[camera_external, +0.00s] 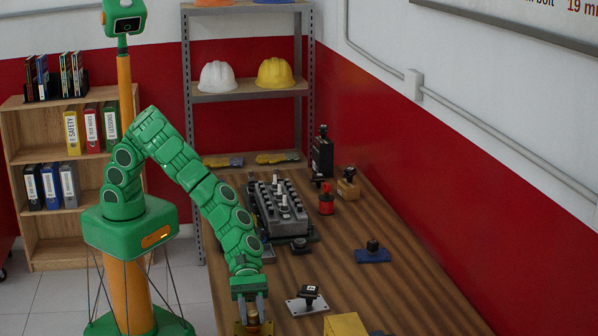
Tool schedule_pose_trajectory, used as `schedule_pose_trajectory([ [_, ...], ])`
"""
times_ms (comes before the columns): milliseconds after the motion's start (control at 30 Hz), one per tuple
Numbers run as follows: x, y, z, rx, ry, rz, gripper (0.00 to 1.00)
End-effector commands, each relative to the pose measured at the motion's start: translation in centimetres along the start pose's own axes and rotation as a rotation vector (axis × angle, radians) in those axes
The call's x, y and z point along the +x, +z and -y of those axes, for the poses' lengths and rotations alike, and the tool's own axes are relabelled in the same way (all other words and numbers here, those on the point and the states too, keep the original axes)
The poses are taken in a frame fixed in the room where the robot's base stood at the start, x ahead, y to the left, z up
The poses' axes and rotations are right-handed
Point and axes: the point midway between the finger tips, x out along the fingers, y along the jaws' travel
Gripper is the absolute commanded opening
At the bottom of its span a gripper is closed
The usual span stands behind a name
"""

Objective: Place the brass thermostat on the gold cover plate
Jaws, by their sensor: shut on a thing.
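My gripper (253,310) points down at the bottom edge of the view, over the near left part of the wooden bench. It is shut on a small brownish, brass-coloured piece, the thermostat (253,317), which shows between the fingers. A gold-coloured piece, which looks like the gold cover plate (240,328), lies directly below it, partly hidden and cut by the picture's edge. I cannot tell whether the thermostat touches it.
A silver plate with a black part (307,299) and a yellow block (345,324) lie right of my gripper. A blue plate (373,256) is farther right. The engine block (280,208), a red can (326,202) and a black unit (321,155) stand farther back.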

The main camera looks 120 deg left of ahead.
Motion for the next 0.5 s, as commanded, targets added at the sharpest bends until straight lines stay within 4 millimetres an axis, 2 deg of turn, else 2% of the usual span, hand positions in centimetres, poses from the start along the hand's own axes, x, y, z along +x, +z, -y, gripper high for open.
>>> schedule_pose_trajectory([
  [333,0.08,-0.22,-0.02,0.0,0.0,0.0,0.04],
  [367,0.1,-0.25,-0.01,0.0,0.0,0.0,0.36],
  [500,0.09,-0.22,0.0,0.0,0.0,0.0,0.58],
])
